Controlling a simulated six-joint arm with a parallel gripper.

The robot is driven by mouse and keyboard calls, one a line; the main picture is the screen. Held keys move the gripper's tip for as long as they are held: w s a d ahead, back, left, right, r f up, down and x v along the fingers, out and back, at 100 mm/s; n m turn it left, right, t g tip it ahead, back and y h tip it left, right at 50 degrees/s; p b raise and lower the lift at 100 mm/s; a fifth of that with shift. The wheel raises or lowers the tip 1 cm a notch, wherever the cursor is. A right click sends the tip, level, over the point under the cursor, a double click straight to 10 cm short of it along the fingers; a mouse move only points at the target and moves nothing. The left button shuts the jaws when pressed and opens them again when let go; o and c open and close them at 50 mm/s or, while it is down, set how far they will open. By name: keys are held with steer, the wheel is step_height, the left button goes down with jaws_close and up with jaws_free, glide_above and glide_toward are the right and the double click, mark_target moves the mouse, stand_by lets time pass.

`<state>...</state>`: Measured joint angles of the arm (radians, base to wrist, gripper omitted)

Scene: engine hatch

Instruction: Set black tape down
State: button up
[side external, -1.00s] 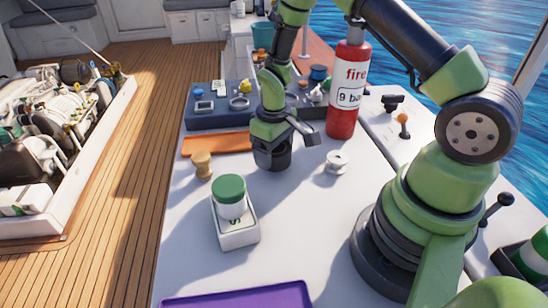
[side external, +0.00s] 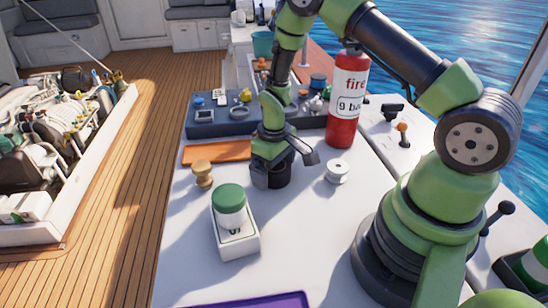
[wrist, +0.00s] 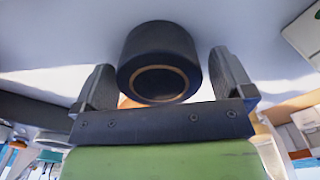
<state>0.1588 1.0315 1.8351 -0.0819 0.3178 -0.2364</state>
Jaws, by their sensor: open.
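The black tape roll (wrist: 158,42) stands between the fingers of my gripper (wrist: 164,72) in the wrist view. Its tan-ringed core faces the camera. The fingers are apart on either side of it, with gaps showing, so my gripper is open. In the side view my gripper (side external: 268,182) is down at the white worktop (side external: 305,225), and the black tape (side external: 277,176) shows beside and behind a finger. The tape appears to rest on the worktop; its contact edge is partly hidden.
A tan spool-like piece (side external: 202,173) stands left of my gripper and a white spool (side external: 337,171) right. An orange mat (side external: 217,151) and a blue tray (side external: 203,130) lie behind. A green-lidded jar (side external: 230,204) stands in front, a red extinguisher (side external: 345,112) behind right.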

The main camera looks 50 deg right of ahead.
steer(key=s+a+r+m+t, duration=0.1)
steer(key=s+a+r+t, duration=0.15)
steer(key=r, duration=1.05)
steer(key=s+a+r+m+t, duration=0.1)
steer(key=s+a+r, duration=0.15)
steer(key=r, duration=0.95)
steer(key=s+a+r+m+t+y, duration=0.2)
steer(key=s+r, duration=0.3)
steer(key=s, duration=0.6)
steer(key=shift+s+a+r+t, duration=0.25)
steer(key=shift+a+t, duration=0.1)
steer(key=shift+t, duration=0.5)
